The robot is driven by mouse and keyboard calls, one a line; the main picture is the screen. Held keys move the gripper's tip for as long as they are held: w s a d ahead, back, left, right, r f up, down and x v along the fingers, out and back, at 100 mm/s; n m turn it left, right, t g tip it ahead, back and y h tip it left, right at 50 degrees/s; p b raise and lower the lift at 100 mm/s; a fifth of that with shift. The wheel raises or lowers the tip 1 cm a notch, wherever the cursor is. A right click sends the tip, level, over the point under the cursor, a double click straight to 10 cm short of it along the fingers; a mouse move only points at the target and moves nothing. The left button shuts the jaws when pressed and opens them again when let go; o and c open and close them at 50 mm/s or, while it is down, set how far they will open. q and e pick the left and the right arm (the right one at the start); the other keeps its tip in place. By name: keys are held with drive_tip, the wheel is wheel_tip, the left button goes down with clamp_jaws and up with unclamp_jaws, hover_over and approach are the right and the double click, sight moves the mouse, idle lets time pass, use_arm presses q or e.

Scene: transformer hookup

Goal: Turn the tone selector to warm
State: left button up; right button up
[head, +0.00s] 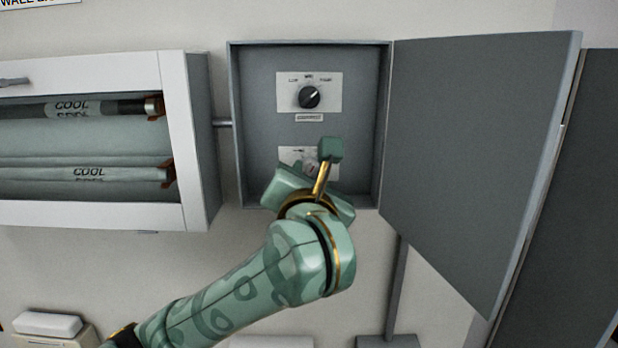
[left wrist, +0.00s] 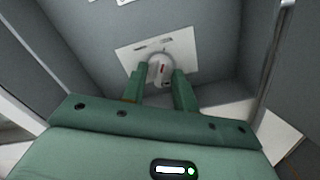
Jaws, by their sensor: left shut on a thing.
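In the head view the selector's plate (head: 291,153) is the lower one in the open grey box (head: 265,130), mostly hidden behind my left gripper (head: 315,172). In the left wrist view my left gripper (left wrist: 158,90) has its two green fingers on either side of the knob, shut on it. My right gripper is in neither view.
Above it, a black knob (head: 309,97) sits on a white plate with a small label under it. The box door (head: 475,150) stands open to the right. A white-framed case (head: 190,150) with tubes marked COOL is on the wall at left.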

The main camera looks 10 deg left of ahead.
use_arm(q)
drive_tip(key=n+b, duration=1.1)
drive_tip(key=n, duration=0.1)
idle(0.5)
idle(0.4)
drive_tip(key=o, duration=0.9)
drive_tip(key=shift+o, duration=0.4)
drive_tip(key=shift+w, duration=0.15)
